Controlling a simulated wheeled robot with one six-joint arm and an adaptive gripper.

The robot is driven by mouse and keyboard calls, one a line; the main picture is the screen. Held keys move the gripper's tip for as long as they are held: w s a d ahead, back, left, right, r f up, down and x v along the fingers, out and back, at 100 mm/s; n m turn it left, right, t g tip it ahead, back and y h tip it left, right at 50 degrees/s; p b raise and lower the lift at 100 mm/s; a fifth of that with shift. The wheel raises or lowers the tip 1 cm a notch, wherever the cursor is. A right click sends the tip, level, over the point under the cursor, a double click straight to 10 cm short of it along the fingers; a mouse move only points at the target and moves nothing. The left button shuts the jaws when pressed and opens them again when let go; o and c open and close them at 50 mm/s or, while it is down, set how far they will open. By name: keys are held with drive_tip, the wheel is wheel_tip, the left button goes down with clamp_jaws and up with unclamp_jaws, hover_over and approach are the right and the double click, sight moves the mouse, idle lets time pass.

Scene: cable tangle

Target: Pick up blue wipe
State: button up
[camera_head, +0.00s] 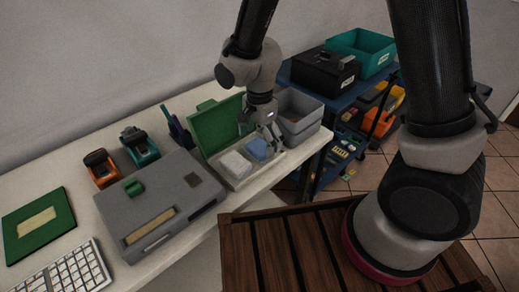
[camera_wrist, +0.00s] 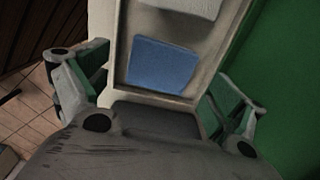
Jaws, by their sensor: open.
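The blue wipe (camera_head: 257,149) lies in the right compartment of a shallow pale tray (camera_head: 238,184) on the white table. A white pad (camera_head: 235,165) lies in the compartment to its left. In the wrist view the blue wipe (camera_wrist: 162,66) shows as a flat blue square inside the tray, just ahead of my gripper. My gripper (camera_head: 270,133) is above the right end of the tray, close to the wipe. Its fingers are spread apart, one on each side of the tray in the wrist view (camera_wrist: 165,95), with nothing between them.
An upright green panel (camera_head: 215,125) stands behind the tray. Grey bins (camera_head: 299,115) stand close on its right. A grey case (camera_head: 160,205) lies to the left, with orange (camera_head: 101,168) and teal (camera_head: 140,146) tools behind it. The table's front edge is near the tray.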

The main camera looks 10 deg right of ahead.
wheel_tip(320, 180, down, 2)
drive_tip(key=shift+f, duration=0.25)
drive_tip(key=c, duration=0.9)
drive_tip(key=shift+c, duration=0.2)
